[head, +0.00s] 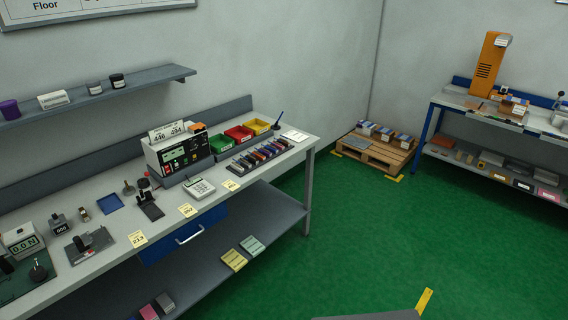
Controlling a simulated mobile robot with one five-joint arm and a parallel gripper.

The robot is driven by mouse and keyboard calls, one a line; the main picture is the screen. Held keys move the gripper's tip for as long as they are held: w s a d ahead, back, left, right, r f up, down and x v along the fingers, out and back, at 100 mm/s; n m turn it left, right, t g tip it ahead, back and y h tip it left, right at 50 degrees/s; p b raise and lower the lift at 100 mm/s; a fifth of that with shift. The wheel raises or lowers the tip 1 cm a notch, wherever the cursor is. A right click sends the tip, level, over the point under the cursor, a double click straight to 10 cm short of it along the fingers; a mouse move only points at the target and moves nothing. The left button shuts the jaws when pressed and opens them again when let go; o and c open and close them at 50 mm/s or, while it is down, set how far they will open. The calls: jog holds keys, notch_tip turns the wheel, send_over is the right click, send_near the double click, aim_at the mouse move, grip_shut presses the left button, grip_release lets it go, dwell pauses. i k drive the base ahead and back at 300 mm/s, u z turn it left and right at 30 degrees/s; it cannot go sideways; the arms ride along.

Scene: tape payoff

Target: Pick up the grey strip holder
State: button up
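I cannot single out the grey strip holder with certainty. A long dark rack (237,168) with a row of several coloured pieces stands near the right end of the left workbench (225,212). A grey plate (101,240) with a small black and red device on it lies near the bench's left end. A black stand-like piece (150,208) sits in front of the boxy instrument. My gripper is not in view, so its state does not show.
A boxy instrument (180,153) and green, red and yellow bins (239,133) stand along the bench. A wall shelf (150,78) hangs above. A wooden pallet (378,153) and second bench (482,118) are beyond. Green floor (370,240) is largely clear.

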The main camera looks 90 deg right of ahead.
aim_at(243, 162)
jog(key=k, duration=1.2)
jog(key=z, duration=1.35)
jog(key=i, duration=1.5)
jog(key=z, duration=0.1)
